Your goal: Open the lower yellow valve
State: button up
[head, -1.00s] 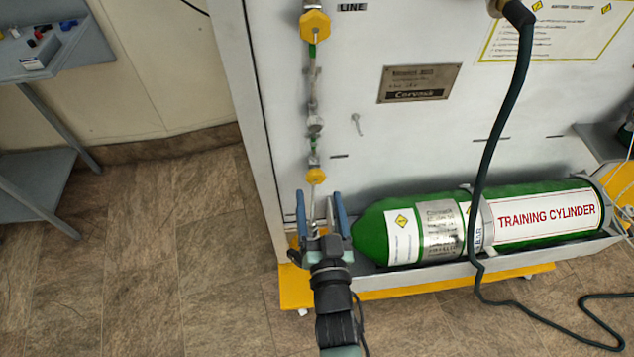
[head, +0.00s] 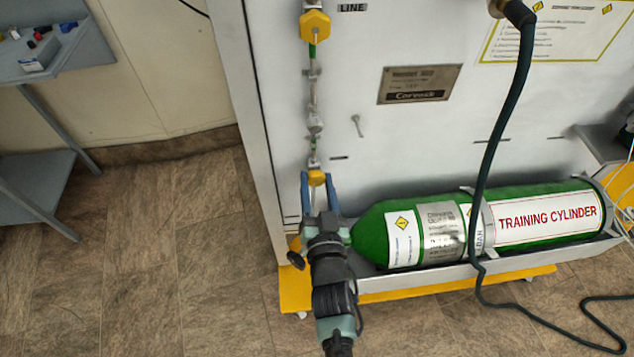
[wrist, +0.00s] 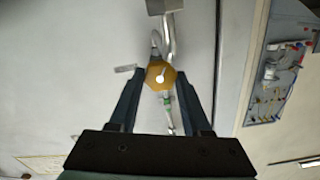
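The lower yellow valve (head: 316,177) is a small yellow knob on the thin vertical pipe of the white panel. Gaps show between fingers and knob there. I cannot tell the exact depth.
A larger yellow valve (head: 314,25) sits higher on the same pipe. The green training cylinder (head: 372,236) lies in a tray right of my gripper. A dark hose (head: 497,120) hangs in front of the panel. A grey trolley (head: 95,50) stands at the far left.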

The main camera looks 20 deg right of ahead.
grip_shut()
jog(key=shift+n, duration=0.3)
jog(key=shift+a+n+b, duration=0.1)
jog(key=shift+n+b, duration=0.75)
jog(key=shift+n, duration=1.95)
jog(key=o, duration=0.8)
grip_release()
jog(key=v, duration=1.3)
jog(key=shift+p, duration=0.45)
